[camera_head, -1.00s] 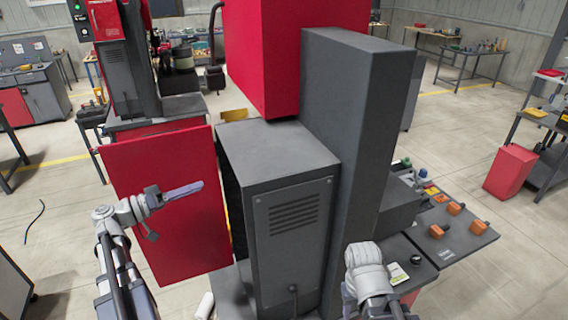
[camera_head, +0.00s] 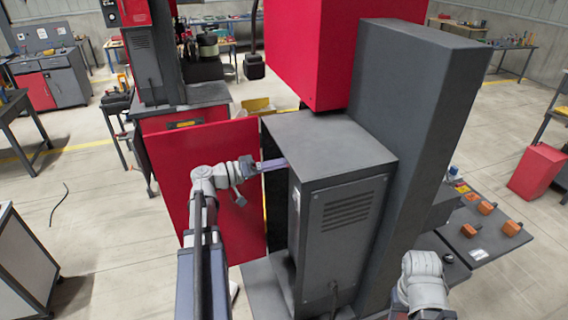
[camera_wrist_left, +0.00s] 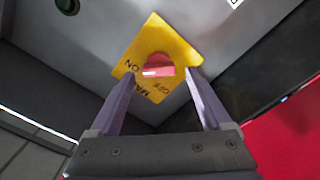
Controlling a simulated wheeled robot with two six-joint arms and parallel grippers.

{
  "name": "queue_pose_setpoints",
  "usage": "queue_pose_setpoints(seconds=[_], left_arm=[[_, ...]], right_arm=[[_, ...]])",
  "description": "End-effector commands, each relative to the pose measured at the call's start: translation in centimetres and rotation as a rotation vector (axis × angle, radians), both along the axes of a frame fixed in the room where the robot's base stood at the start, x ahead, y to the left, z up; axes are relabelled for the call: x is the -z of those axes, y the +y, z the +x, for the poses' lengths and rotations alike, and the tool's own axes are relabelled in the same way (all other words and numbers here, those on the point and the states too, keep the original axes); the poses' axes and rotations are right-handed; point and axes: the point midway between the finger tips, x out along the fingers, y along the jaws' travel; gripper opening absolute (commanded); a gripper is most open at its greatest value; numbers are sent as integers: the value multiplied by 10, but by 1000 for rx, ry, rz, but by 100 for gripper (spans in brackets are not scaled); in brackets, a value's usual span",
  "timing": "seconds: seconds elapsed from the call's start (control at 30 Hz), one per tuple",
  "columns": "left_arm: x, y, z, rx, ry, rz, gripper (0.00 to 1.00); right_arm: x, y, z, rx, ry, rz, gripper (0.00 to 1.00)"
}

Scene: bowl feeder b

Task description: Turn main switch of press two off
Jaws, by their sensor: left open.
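The main switch (camera_wrist_left: 156,66) shows in the left wrist view as a red knob on a yellow plate (camera_wrist_left: 180,47). The plate carries the words MAIN, ON and OFF. My left gripper (camera_wrist_left: 163,75) is open, its two purple fingers on either side of the knob's near part; I cannot tell whether they touch it. In the head view my left gripper (camera_head: 282,164) reaches to the left side of the dark grey cabinet (camera_head: 335,145) of the press, and the switch is hidden there. My right arm shows at lower right, its gripper fingers out of sight.
A red panel (camera_head: 205,150) stands behind my left arm. The press's dark column (camera_head: 415,110) and red head (camera_head: 330,50) rise above the cabinet. A control panel with orange parts (camera_head: 485,208) lies at right.

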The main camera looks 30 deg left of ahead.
Motion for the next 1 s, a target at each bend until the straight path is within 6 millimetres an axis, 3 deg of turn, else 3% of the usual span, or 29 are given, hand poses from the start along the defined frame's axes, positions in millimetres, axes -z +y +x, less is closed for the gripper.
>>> queue_pose_setpoints(seconds=[0.4, 1.0], left_arm=[[0, -5, 6, 0, 0, 0, 81], [0, -5, 5, 0, 0, 0, 13]], right_arm=[[0, 0, 0, 0, 0, 0, 50], [0, 0, 0, 0, 0, 0, 50]])
